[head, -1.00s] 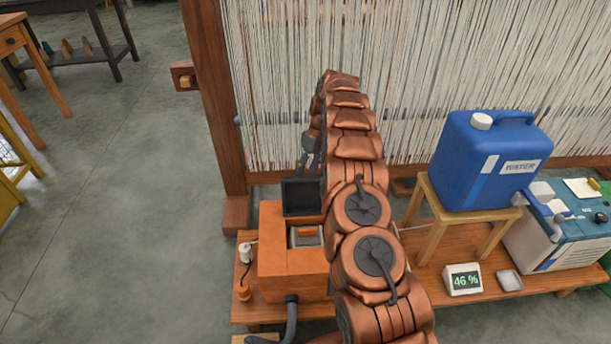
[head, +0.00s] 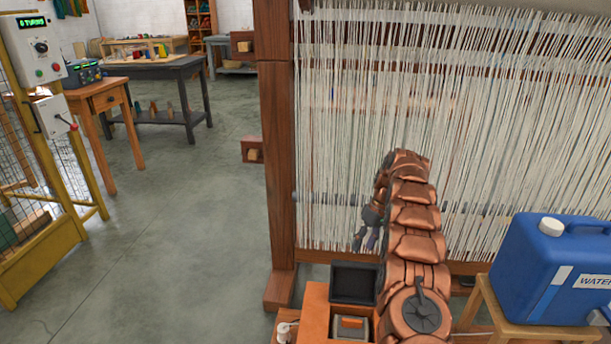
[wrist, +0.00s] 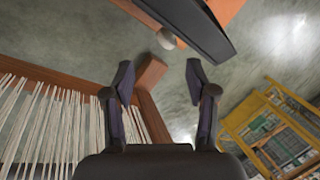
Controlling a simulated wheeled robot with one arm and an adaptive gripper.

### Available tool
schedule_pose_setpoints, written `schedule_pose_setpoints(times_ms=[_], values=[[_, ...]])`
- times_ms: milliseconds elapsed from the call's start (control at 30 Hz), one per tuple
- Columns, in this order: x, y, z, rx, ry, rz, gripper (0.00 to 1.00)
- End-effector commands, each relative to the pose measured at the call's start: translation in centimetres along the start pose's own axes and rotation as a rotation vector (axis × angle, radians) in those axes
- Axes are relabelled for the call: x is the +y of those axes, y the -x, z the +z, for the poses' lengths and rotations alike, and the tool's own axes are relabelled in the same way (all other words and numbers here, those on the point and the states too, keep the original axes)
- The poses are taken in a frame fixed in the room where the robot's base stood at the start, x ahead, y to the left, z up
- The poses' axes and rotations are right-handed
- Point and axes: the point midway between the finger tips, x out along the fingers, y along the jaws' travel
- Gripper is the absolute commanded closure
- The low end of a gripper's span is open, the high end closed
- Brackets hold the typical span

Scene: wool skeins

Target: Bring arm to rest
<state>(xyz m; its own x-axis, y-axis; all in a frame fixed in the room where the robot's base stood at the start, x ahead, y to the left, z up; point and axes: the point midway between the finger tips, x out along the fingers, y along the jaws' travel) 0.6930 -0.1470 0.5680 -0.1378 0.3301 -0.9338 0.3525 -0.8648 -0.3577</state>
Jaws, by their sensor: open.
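My copper-coloured arm stretches forward over the low bench in the head view, in front of the loom's white threads. My gripper (head: 366,238) hangs at the far end of the arm, left of the arm links and above the dark tray. In the wrist view my gripper (wrist: 160,82) shows two fingers spread wide apart with nothing between them. It is open and empty.
The loom (head: 275,150) with its white warp threads stands close behind the arm. An orange machine (head: 318,318) with a black tray (head: 354,283) sits below the gripper. A blue water container (head: 550,270) stands at right. Open floor (head: 190,220) lies to the left.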

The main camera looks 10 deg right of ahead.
Motion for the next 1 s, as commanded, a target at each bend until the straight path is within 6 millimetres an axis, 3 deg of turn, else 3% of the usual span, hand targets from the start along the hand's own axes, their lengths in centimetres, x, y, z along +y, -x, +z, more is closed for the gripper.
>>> schedule_pose_setpoints(times_ms=[167, 467, 1000], values=[[-1.7, 1.8, -0.1, 0.002, -0.005, -0.004, 0.43], [-7.7, 6.9, 0.4, 0.000, -0.027, -0.012, 0.43], [-18.4, 15.0, 3.8, -0.023, -0.070, 0.000, 0.43]])
